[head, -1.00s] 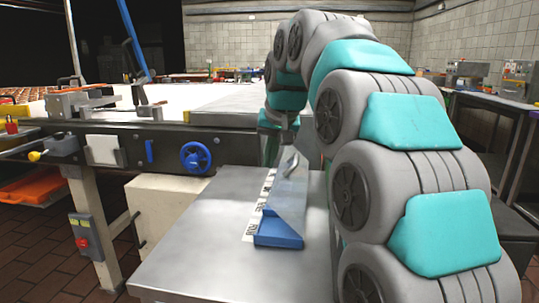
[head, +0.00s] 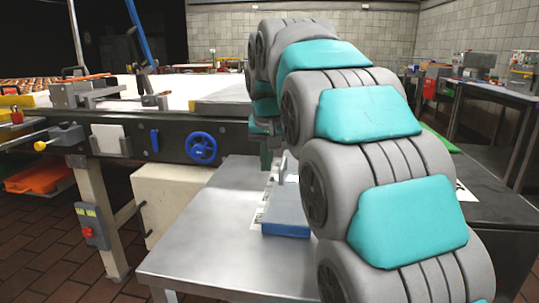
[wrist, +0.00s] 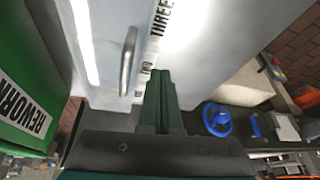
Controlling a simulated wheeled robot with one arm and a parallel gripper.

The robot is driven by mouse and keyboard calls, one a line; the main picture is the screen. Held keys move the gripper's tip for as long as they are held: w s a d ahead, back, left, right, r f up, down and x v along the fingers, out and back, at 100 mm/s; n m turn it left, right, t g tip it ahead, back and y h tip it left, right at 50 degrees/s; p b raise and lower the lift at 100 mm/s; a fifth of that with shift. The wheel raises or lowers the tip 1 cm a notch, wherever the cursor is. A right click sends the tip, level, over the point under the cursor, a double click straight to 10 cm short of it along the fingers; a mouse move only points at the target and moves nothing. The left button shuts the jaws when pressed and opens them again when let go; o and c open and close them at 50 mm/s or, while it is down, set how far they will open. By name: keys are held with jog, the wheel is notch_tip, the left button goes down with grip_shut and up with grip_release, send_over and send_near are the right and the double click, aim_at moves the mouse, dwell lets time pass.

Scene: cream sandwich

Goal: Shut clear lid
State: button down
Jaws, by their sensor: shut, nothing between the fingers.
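The blue tray (head: 286,229) sits on the metal table, its right side hidden behind my arm. The clear lid (head: 288,204) looks low over the tray; I cannot tell whether it is fully down. Its metal handle (head: 284,166) shows at the far end. In the wrist view, the handle (wrist: 128,60) is just left of my gripper (wrist: 160,75), beside a pale surface. My gripper is shut and empty, its fingers together and apart from the handle.
The metal table (head: 200,245) is clear left of the tray. A conveyor machine with a blue handwheel (head: 201,148) stands behind and left. A green box marked REWORK (wrist: 25,90) is close on the left in the wrist view. A printed label (wrist: 158,28) lies near the handle.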

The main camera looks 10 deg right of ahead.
jog(key=shift+w+a+f+g+h, duration=0.1)
jog(key=shift+a+f+g+h, duration=0.1)
jog(key=shift+f+h, duration=0.25)
jog(key=shift+a+f+g+h, duration=0.1)
jog(key=shift+f+g+h, duration=0.15)
jog(key=shift+f, duration=0.25)
